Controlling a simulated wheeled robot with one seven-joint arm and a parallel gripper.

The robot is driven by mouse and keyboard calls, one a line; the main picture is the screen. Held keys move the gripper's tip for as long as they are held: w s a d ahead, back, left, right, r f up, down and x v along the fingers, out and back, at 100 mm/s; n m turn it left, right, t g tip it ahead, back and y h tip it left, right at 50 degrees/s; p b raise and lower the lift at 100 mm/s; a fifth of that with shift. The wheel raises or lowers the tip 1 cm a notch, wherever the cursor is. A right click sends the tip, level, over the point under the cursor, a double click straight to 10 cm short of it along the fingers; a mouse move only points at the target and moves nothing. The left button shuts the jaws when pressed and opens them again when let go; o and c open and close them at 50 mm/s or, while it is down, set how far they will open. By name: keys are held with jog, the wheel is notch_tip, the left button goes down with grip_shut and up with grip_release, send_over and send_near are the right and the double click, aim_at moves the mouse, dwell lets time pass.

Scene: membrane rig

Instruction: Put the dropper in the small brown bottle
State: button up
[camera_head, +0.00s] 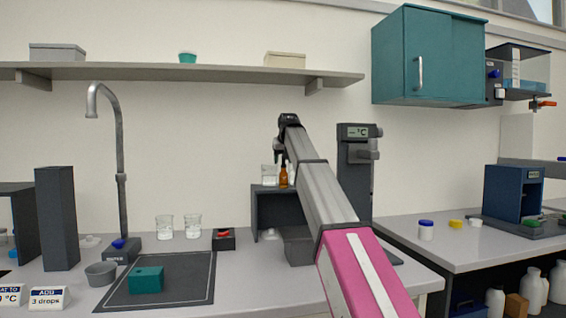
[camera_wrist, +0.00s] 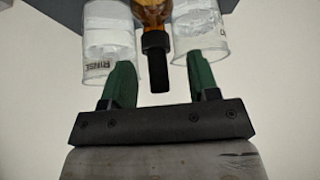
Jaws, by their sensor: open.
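The small brown bottle (camera_head: 283,177) stands on a dark raised shelf above the bench, beside a clear beaker (camera_head: 268,174). In the wrist view the amber bottle (camera_wrist: 151,12) is at the top edge, partly cut off. The dropper (camera_wrist: 158,70) shows as a black collar and bulb at the bottle's neck, in line with it; its glass part is not distinguishable. My gripper (camera_wrist: 160,72) is open, with a green finger on each side of the bulb in the picture and a gap to both. In the head view my gripper is small, dark and partly hidden by my arm.
Two beakers, the left marked RINSE (camera_wrist: 108,45) and the right one (camera_wrist: 201,45), stand close on either side of the bottle, near my fingertips. The dark raised shelf (camera_head: 257,205) holds them. A grey instrument with a °C display (camera_head: 357,150) stands to the right.

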jog(key=v, duration=0.9)
jog(key=shift+s+r, duration=0.25)
jog(key=shift+r, duration=0.05)
